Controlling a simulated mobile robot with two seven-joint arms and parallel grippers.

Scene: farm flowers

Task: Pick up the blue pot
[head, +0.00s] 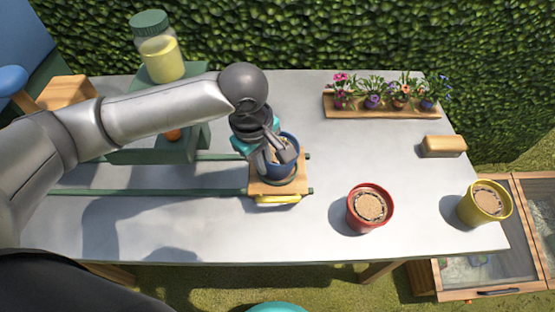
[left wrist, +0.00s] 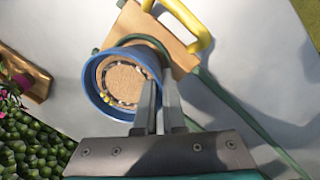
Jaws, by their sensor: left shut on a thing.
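The blue pot (head: 291,164) stands upright on a small wooden sliding board with a yellow handle (head: 279,199), near the middle of the table. It is filled with brown soil, as the left wrist view of the blue pot (left wrist: 93,84) shows. My left gripper (head: 272,156) reaches down from above at the pot's left side. In the left wrist view my left gripper (left wrist: 160,95) has its two fingers close together, shut on the pot's rim. The arm hides part of the pot in the head view. My right gripper is not in view.
A red pot (head: 356,212) and a yellow pot (head: 474,210) stand to the right. A wooden tray (head: 385,113) of flowers is at the back, with a tan-topped block (head: 443,146) nearby. Green rails (head: 150,192) run left to a green stand (head: 150,155) bearing a jar (head: 159,58).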

